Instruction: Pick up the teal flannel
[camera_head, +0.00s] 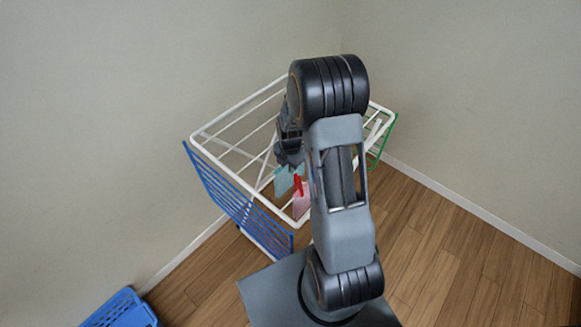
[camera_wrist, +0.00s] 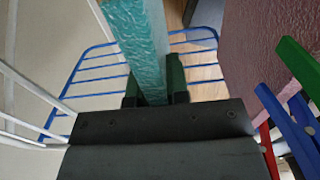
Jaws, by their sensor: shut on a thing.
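The teal flannel (camera_wrist: 138,40) runs between the two dark fingers of my gripper (camera_wrist: 156,84) in the wrist view. My gripper is shut on it. In the head view the teal flannel (camera_head: 284,180) hangs below my gripper (camera_head: 290,160), inside the white rack frame. Whether it still touches a rail is hidden by my arm.
A white drying rack (camera_head: 228,127) with a blue side panel (camera_head: 225,195) stands in the corner. A pink cloth (camera_head: 301,203) with a red peg (camera_head: 298,185) hangs close right of the flannel. Green (camera_wrist: 298,62) and blue (camera_wrist: 290,125) pegs are near. A blue basket (camera_head: 122,312) is at lower left.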

